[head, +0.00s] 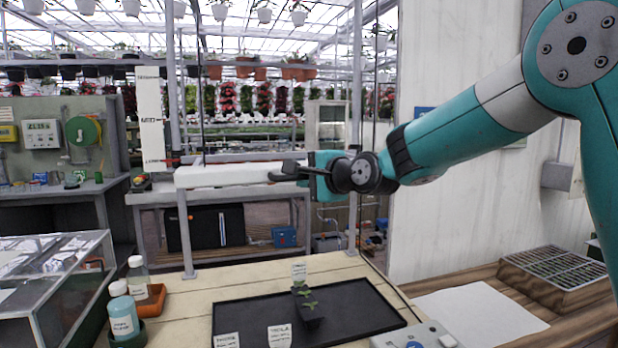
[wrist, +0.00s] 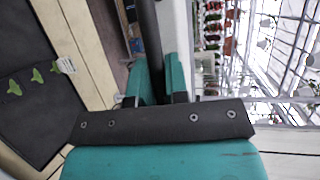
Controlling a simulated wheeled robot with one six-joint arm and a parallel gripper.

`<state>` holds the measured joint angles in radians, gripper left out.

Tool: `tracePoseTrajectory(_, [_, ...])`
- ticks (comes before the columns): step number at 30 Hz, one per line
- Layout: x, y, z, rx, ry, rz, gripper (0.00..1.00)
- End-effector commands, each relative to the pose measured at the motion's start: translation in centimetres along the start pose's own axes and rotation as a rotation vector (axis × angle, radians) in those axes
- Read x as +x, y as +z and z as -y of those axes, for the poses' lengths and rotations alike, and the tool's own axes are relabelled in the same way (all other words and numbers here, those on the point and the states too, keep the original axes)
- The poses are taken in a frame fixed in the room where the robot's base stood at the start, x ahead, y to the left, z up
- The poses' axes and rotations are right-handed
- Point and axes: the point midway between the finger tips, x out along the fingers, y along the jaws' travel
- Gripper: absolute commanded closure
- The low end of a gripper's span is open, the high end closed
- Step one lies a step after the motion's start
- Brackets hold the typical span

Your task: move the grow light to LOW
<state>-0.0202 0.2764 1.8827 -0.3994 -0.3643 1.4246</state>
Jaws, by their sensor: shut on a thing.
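The grow light (head: 228,174) is a long white bar, held level above the table between upright posts in the head view. It also shows in the wrist view (wrist: 173,28). A white upright scale board (head: 151,118) stands behind its left end, with labels at the top, middle and bottom. A small red pointer (head: 170,161) shows by the bottom label, whose text is too small to read surely. My gripper (head: 308,170) is at the bar's right end, shut on its dark handle (head: 286,173). In the wrist view the teal fingers (wrist: 158,78) flank the dark rod.
Below the light, a black tray (head: 350,316) with seedlings and white label cards lies on the pale wooden table (head: 240,284). Bottles (head: 122,314) and a glass case (head: 60,270) stand at left. A white switch box (head: 415,338) sits at the front edge.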

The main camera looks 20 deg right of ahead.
Motion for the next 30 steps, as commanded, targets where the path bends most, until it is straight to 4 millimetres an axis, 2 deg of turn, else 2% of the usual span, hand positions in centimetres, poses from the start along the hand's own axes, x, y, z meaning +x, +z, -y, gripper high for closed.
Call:
tracePoseTrajectory(1, [0.1,0.0,-0.7,0.005,0.017,0.002,1.0])
tracePoseTrajectory(5, [0.1,0.0,-0.9,0.006,0.021,0.002,1.0])
tracePoseTrajectory(6, [0.1,0.0,-0.9,0.006,0.021,0.002,0.78])
tracePoseTrajectory(9, [0.1,0.0,-0.8,0.005,0.019,0.002,0.61])
tracePoseTrajectory(17, [0.0,0.0,-0.5,0.004,0.013,0.001,0.61])
tracePoseTrajectory(20, [-0.6,0.0,-0.5,0.003,0.01,0.001,0.61])
tracePoseTrajectory(23, [-2.1,-0.1,-0.5,0.003,0.009,-0.002,0.61])
tracePoseTrajectory(30, [-8.0,-0.1,-0.5,0.003,0.008,-0.003,0.61])
